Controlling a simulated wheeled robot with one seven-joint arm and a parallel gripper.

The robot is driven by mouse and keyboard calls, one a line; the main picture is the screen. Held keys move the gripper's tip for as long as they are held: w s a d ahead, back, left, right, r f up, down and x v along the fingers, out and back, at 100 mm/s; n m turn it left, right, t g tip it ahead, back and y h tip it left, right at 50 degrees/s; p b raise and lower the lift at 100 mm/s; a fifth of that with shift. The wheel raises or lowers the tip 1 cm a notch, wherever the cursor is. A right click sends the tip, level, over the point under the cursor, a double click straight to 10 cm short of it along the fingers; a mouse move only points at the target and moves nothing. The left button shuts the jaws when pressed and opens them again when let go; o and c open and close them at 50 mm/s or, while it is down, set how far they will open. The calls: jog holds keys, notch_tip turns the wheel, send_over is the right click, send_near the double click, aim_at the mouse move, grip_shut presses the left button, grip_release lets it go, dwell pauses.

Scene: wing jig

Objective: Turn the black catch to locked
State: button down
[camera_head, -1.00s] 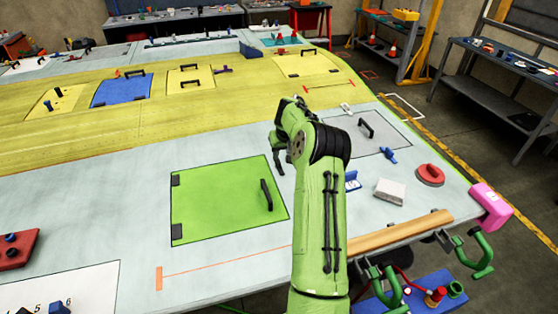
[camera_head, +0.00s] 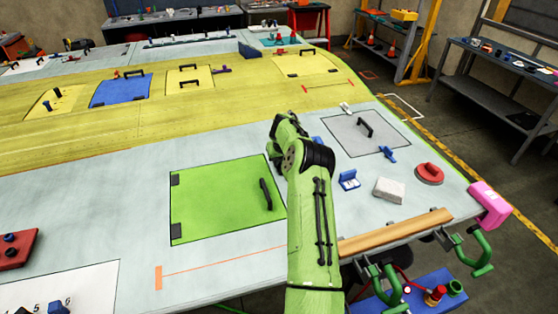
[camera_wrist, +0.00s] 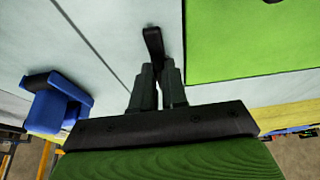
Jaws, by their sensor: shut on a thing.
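The black catch (camera_wrist: 152,42) shows in the wrist view as a short dark bar on the pale surface, just left of the green panel's edge. Its visible part runs nearly along that edge and does not cover the panel. My gripper (camera_wrist: 160,72) is shut on its near end, which the fingers hide. In the head view, the green panel (camera_head: 220,200) lies left of my arm, with a black handle and two black hinges. My arm covers the catch and the fingertips there. I see no marking for locked.
A blue bracket (camera_head: 348,180), a pale block (camera_head: 389,190) and a red disc (camera_head: 429,174) lie right of my arm. A grey panel (camera_head: 365,135) is behind them. A blue and black piece (camera_wrist: 55,102) sits left of my gripper in the wrist view.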

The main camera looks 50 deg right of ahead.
jog(key=shift+w, duration=0.1)
jog(key=shift+w+a+f+m+h+b, duration=0.1)
jog(key=shift+m+h+b, duration=0.1)
jog(key=shift+m+b, duration=0.3)
jog(key=shift+a+m+h+b, duration=0.1)
jog(key=shift+m+h+b, duration=0.1)
jog(key=shift+m+b, duration=0.3)
jog(key=m, duration=0.1)
jog(key=m+g, duration=0.1)
jog(key=m, duration=0.1)
jog(key=shift+w+a+h, duration=0.15)
jog(key=shift+h, duration=0.25)
jog(key=m, duration=0.1)
jog(key=m+g+p, duration=0.1)
jog(key=m, duration=0.1)
jog(key=shift+w+a+r+h+p, duration=0.2)
jog(key=shift+w+h+p, duration=0.1)
jog(key=shift+p, duration=0.1)
jog(key=shift+w+f+m+g+p, duration=0.15)
jog(key=shift+m+g, duration=0.25)
jog(key=shift+m, duration=0.5)
jog(key=shift+w+r+m+g+p, duration=0.15)
jog(key=shift+m+g, duration=0.25)
jog(key=shift+m, duration=0.5)
jog(key=shift+f, duration=0.1)
jog(key=c, duration=1.2)
grip_release()
jog(key=shift+d, duration=0.1)
jog(key=shift+o, duration=0.2)
